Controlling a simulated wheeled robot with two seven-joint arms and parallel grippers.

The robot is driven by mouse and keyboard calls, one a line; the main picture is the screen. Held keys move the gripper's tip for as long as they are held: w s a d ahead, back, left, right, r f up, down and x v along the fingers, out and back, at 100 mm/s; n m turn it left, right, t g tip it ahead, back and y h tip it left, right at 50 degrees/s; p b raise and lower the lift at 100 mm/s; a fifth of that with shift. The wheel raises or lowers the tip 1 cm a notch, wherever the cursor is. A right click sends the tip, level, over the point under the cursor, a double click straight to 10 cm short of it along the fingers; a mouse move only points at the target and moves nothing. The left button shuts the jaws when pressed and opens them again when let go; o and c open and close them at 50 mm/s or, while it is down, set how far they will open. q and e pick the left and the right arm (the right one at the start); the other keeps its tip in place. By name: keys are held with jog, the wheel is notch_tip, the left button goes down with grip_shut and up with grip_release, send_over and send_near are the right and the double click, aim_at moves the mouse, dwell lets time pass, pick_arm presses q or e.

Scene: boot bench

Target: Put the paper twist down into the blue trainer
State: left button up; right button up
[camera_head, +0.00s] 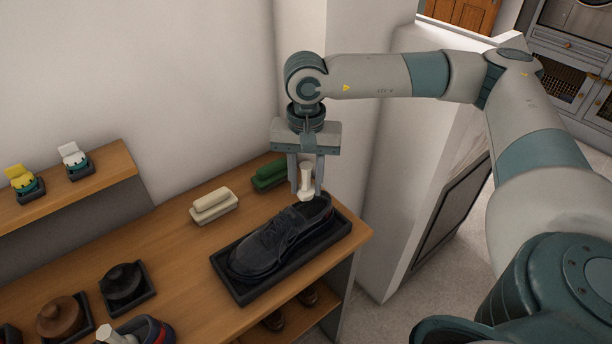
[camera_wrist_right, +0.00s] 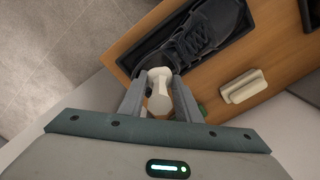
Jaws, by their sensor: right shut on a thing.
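My right gripper (camera_head: 305,188) is shut on a white paper twist (camera_head: 306,178), which hangs upright between the fingers. The twist also shows in the right wrist view (camera_wrist_right: 159,92). The gripper is over the heel opening of a dark, near-black lace-up shoe (camera_head: 270,243) in a black tray (camera_head: 240,293). The twist's lower end is at the opening; I cannot tell whether it is inside. A blue shoe-like thing with red (camera_head: 158,330) is cut off by the bottom edge, and another white twist (camera_head: 108,335) shows at it. My left gripper is not in view.
A cream brush (camera_head: 214,206) and a green brush (camera_head: 270,175) lie behind the tray on the wooden bench (camera_head: 180,240). Round dark (camera_head: 122,283) and brown (camera_head: 61,318) tins stand at left. A raised shelf (camera_head: 100,180) holds two small items. A wall rises behind.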

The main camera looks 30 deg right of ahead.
aim_at(306, 198)
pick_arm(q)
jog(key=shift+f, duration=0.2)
pick_arm(e)
jog(key=shift+f, duration=0.45)
pick_arm(q)
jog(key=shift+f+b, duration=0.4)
jog(key=shift+b, duration=0.15)
dwell(0.4)
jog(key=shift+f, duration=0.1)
pick_arm(e)
jog(key=shift+f, duration=0.1)
jog(key=shift+f+b, duration=1.1)
jog(key=shift+b, duration=0.2)
jog(key=shift+f, duration=0.15)
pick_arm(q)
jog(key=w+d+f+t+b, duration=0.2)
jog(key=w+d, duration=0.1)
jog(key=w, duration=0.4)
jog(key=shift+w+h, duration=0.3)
pick_arm(e)
jog(key=shift+f, duration=0.7)
